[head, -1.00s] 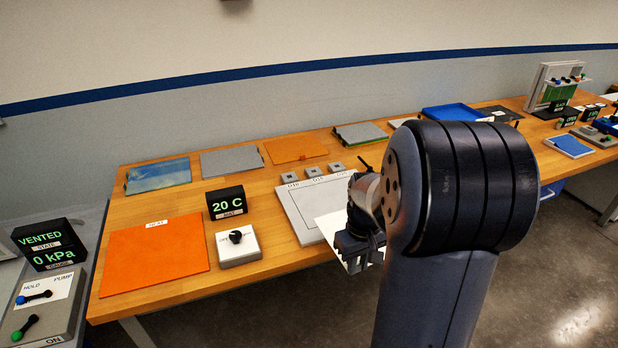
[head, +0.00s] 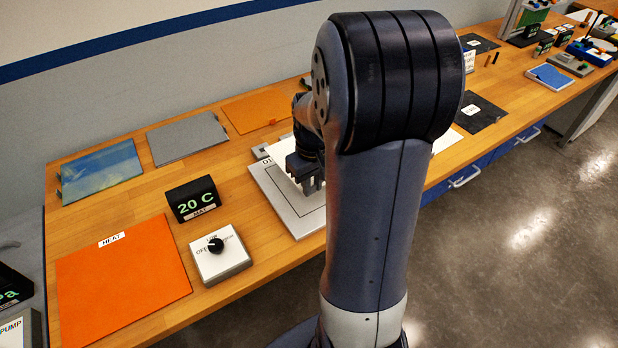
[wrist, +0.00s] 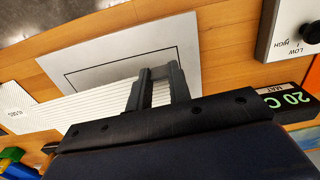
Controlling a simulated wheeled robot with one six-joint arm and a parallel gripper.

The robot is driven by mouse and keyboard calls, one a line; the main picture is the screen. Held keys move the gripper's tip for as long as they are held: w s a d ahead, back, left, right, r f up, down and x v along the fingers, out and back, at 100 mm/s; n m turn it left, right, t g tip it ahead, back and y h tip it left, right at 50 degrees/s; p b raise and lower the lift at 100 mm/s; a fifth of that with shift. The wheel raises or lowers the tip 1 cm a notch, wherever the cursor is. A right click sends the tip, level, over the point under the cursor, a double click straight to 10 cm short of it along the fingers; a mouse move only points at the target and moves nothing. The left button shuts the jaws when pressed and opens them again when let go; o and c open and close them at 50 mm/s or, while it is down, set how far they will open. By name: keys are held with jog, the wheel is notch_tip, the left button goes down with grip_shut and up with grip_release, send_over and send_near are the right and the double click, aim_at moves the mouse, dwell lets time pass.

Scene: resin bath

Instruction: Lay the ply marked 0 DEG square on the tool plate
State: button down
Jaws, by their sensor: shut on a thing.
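The tool plate (head: 300,224) is a flat grey plate with a thin black outline. It lies on the bench in the middle of the head view and fills the upper middle of the wrist view (wrist: 120,58). My gripper (head: 312,182) is low over the plate. In the wrist view my gripper (wrist: 160,72) is shut on a white, finely striped ply (wrist: 95,108). The ply (head: 284,152) overlaps the far part of the plate. I cannot tell whether it touches the plate. No 0 DEG mark is readable on it, and my arm hides much of it.
A heater knob box (head: 220,257), a 20 C display (head: 192,198) and an orange heat mat (head: 120,272) are left of the plate. Coloured sheets, including a blue-green one (head: 102,172), lie along the back. A white patterned piece (wrist: 16,98) lies beside the plate.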

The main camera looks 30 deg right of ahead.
jog(key=b, duration=0.4)
send_over(312, 217)
jog(key=shift+f, duration=2.65)
jog(key=shift+f+b, duration=1.8)
jog(key=shift+f, duration=0.6)
jog(key=c, duration=1.2)
grip_release()
jog(key=shift+c, duration=0.2)
jog(key=shift+r, duration=0.1)
